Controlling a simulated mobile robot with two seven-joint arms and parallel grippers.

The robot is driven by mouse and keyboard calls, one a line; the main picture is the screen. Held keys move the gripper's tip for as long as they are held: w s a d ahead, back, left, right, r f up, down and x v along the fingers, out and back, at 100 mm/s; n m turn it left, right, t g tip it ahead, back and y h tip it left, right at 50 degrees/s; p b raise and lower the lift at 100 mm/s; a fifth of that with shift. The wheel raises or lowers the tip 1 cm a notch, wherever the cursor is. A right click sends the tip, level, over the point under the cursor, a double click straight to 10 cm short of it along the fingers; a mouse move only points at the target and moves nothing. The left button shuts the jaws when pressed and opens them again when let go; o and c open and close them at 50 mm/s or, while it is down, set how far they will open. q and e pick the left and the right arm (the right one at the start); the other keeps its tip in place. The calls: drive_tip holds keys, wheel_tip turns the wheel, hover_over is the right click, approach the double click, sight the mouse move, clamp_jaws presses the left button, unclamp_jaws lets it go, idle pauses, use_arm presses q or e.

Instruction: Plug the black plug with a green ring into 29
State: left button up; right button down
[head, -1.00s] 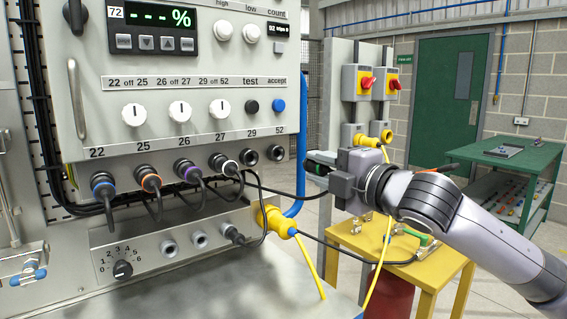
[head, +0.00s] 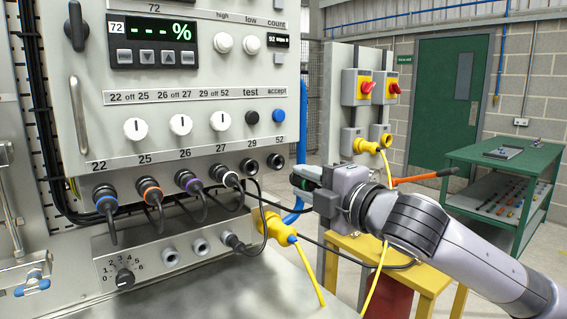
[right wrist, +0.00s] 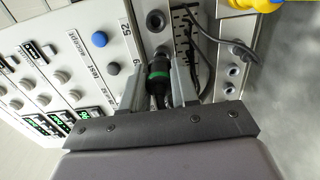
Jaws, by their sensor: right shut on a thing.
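My right gripper (head: 300,178) is shut on the black plug with a green ring, to the right of the panel's socket row. In the right wrist view the plug (right wrist: 158,82) sits between the two fingers, its nose pointing toward the panel. Socket 29 (head: 249,166) is an empty ring under its label. The plug is apart from it in the head view, to its right and slightly lower. Socket 52 (head: 275,160) is also empty and lies between socket 29 and the gripper. My left gripper is not in view.
Black plugs with blue (head: 104,195), orange (head: 150,188), purple (head: 187,180) and white (head: 229,178) rings fill the sockets left of 29. Their cables hang below. A yellow connector (head: 272,228) and blue pipe (head: 301,140) are close to the gripper. A yellow table (head: 430,280) stands behind.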

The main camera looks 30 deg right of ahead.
drive_tip(key=shift+a+r, duration=0.2)
drive_tip(key=shift+a, duration=0.3)
drive_tip(key=shift+a+f, duration=0.1)
drive_tip(key=shift+f, duration=0.05)
drive_tip(key=shift+s+a+p, duration=0.15)
drive_tip(key=shift+a+p, duration=0.55)
drive_tip(key=shift+a, duration=0.4)
drive_tip(key=shift+b, duration=1.35)
